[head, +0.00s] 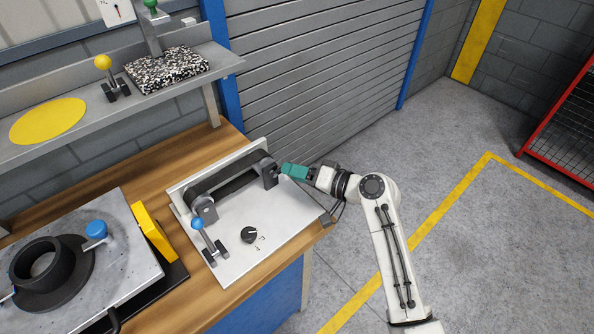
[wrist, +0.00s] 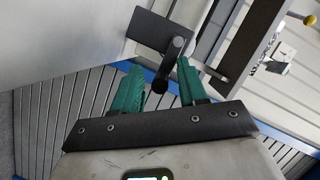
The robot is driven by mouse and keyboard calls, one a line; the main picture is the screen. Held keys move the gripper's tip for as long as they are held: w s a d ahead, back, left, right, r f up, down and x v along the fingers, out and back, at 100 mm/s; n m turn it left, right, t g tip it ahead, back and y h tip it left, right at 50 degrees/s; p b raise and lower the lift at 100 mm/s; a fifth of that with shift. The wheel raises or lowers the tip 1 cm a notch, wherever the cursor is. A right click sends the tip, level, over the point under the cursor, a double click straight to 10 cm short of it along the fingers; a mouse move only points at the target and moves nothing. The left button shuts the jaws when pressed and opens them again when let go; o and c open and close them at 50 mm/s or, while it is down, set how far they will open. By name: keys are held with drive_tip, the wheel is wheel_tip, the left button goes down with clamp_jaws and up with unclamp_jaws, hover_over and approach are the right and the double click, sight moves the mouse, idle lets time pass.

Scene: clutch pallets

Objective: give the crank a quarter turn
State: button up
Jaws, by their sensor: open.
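The crank (wrist: 172,62) is a dark arm in the wrist view, running from a round hub in front of a grey bracket down to a small black knob. My gripper (wrist: 159,68) has green fingers standing apart, one on each side of the crank's lower part. I see a gap at the left finger; whether the right finger touches the crank I cannot tell. In the head view my gripper (head: 284,168) is at the right end of the belt unit (head: 230,184), next to its dark end bracket (head: 270,175). The crank is not clearly visible there.
The belt unit sits on a pale panel (head: 275,228) with a black dial (head: 249,235) and a blue-knobbed lever (head: 198,224). A shelf (head: 215,62) hangs above the wooden bench (head: 160,182). A shutter (head: 320,50) stands behind.

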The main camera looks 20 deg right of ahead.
clamp_jaws()
drive_tip(key=shift+f+m+b, duration=0.3)
drive_tip(key=shift+b, duration=0.2)
drive_tip(key=shift+r, duration=0.1)
unclamp_jaws()
drive_tip(key=shift+a, duration=0.1)
